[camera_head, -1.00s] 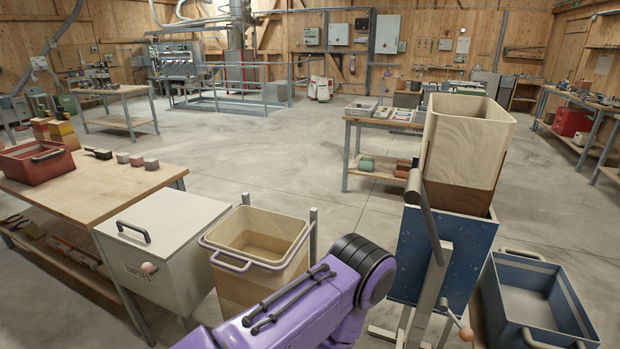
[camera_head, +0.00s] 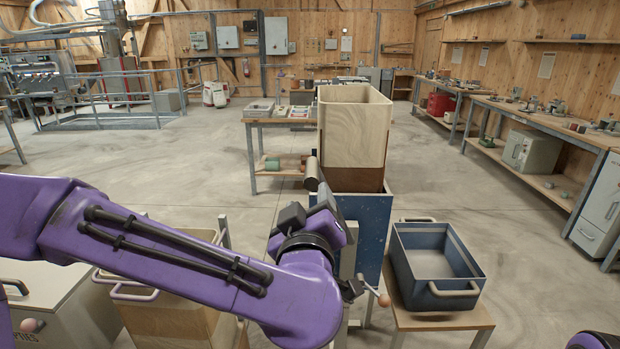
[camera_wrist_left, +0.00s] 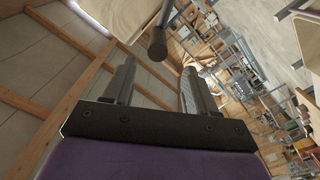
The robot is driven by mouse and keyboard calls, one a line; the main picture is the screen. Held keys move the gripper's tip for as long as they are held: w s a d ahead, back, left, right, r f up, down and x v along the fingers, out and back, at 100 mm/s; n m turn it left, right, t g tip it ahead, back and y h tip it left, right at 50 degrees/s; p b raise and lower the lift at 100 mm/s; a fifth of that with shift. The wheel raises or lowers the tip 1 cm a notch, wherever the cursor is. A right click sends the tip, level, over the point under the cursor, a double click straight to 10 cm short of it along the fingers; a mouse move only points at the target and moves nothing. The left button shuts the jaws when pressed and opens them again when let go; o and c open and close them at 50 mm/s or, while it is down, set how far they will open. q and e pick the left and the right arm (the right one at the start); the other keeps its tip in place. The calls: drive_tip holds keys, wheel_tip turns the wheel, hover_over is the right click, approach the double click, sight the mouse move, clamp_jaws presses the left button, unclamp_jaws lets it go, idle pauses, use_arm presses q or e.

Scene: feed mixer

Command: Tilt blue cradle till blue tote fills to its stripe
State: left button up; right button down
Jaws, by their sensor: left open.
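The blue cradle (camera_head: 374,222) stands upright in the head view, holding a tall pale wooden bin (camera_head: 352,135) with a brown lower band. A lever with a dark round grip (camera_head: 311,173) is on the cradle's left side. My left gripper (camera_head: 311,205) is open beside the lever, just below the grip. In the left wrist view the grip (camera_wrist_left: 157,45) lies beyond the open fingers (camera_wrist_left: 157,78), apart from them. My right gripper is out of view.
The tote stands on a low wooden stand (camera_head: 450,320). A wooden bin with a lilac rim (camera_head: 165,310) and a white lidded box (camera_head: 60,300) are at lower left, partly behind my arm. A knob (camera_head: 384,299) sticks out low by the cradle.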

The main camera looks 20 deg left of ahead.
sight(312, 175)
use_arm(q)
drive_tip(key=p+x, duration=0.2)
drive_tip(key=x, duration=0.7)
drive_tip(key=shift+w+r+p, duration=0.15)
drive_tip(key=shift+w+p, duration=0.25)
drive_tip(key=shift+w+a, duration=0.1)
drive_tip(key=shift+w, duration=0.4)
clamp_jaws()
